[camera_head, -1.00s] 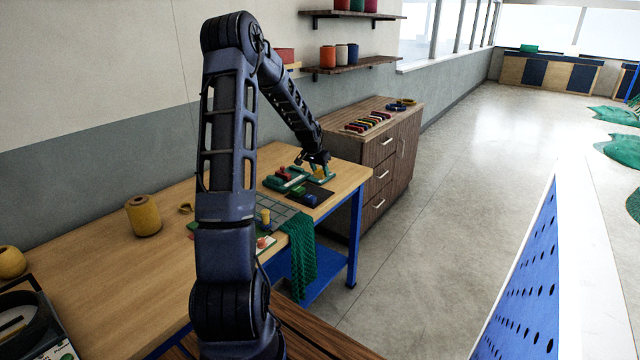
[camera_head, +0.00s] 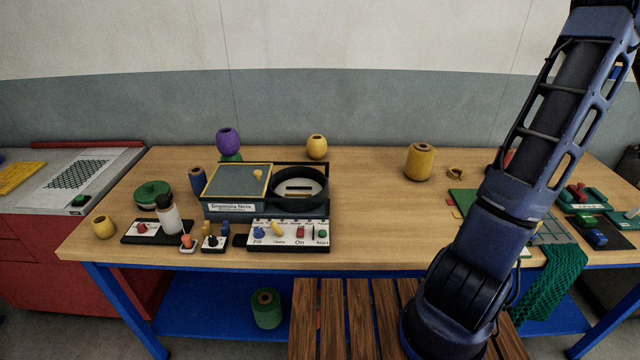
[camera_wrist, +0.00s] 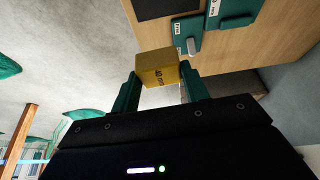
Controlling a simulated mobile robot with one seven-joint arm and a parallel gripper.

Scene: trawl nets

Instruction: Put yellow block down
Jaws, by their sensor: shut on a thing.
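The yellow block (camera_wrist: 157,66) with small dark print shows in the wrist view. My gripper (camera_wrist: 160,82) is shut on it, with one green finger on each side. Beyond the block are the wooden table top, a green holder (camera_wrist: 186,36) with a pale piece on it, and a dark mat (camera_wrist: 165,8). The block looks raised clear of them. In the head view my arm runs up and out at the top right, so the gripper and block are out of that view.
At the table's right end are a green tray with red pieces (camera_head: 583,196), a blue block (camera_head: 597,237) on a dark mat, and green netting (camera_head: 550,290) hanging over the edge. A control box (camera_head: 290,236) and yellow spool (camera_head: 420,160) stand on the table, with bare wood between.

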